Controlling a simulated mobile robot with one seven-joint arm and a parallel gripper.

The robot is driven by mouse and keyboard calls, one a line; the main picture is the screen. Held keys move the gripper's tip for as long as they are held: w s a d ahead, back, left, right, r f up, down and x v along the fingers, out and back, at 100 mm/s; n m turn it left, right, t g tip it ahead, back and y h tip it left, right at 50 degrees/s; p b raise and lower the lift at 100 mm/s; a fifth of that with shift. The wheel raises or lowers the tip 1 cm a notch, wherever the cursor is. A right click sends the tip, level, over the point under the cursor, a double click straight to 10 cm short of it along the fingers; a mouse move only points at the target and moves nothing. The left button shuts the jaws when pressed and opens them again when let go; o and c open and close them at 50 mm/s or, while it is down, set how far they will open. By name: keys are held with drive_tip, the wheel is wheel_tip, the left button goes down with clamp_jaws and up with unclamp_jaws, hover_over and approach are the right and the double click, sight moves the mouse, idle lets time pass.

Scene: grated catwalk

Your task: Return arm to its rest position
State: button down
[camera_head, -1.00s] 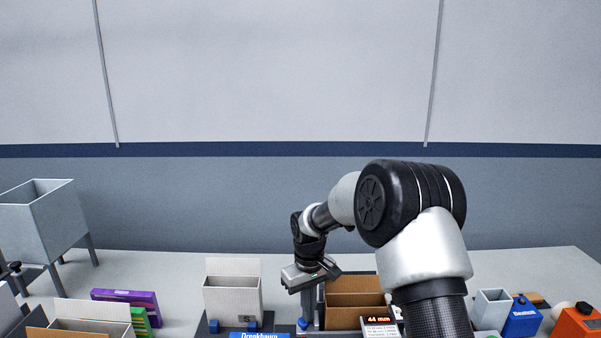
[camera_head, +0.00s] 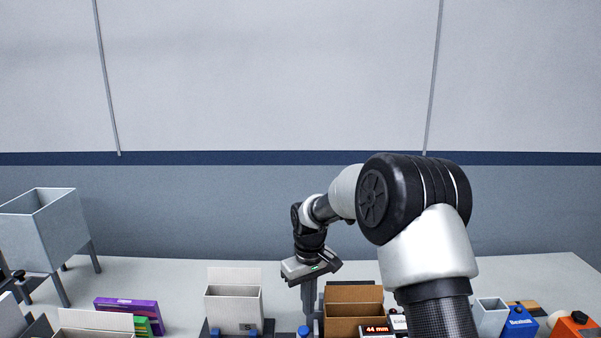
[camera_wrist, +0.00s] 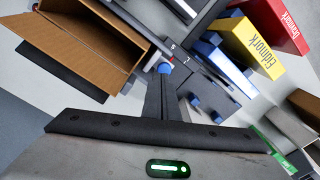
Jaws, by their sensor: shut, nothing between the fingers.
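My arm reaches over the bench from the right of the head view and bends down at the wrist. My gripper (camera_head: 309,308) points down between the white open carton and the brown open carton, its fingers together with nothing seen between them. In the wrist view my gripper (camera_wrist: 165,78) shows as dark closed fingers near a blue knob. Whether the fingertips touch anything below cannot be told. The brown carton (camera_head: 353,309) stands just right of the fingers; the wrist view shows its open top at upper left. The white carton (camera_head: 233,308) stands to the left.
A grey hopper on legs (camera_head: 47,231) stands far left, with a purple box (camera_head: 126,308) beside it. A small display (camera_head: 376,330), a blue container (camera_head: 519,323) and an orange device (camera_head: 576,326) line the front right. The bench behind is clear.

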drive_tip(key=s+d+r+m+t, duration=0.1)
drive_tip(key=s+d+r, duration=0.4)
drive_tip(key=r, duration=0.4)
drive_tip(key=s+d+r+m+t, duration=0.1)
drive_tip(key=s+d+r+t, duration=0.1)
drive_tip(key=s+r, duration=0.55)
drive_tip(key=s+d+r+m+t, duration=0.1)
drive_tip(key=s+d+r+m, duration=0.1)
drive_tip(key=s, duration=0.7)
drive_tip(key=s+d+r+m+t, duration=0.1)
drive_tip(key=s+d+r+m, duration=0.1)
drive_tip(key=s, duration=0.6)
wheel_tip(320, 180, up, 2)
drive_tip(key=shift+s+d+t, duration=0.3)
drive_tip(key=shift+s+d, duration=0.1)
drive_tip(key=shift+d, duration=0.1)
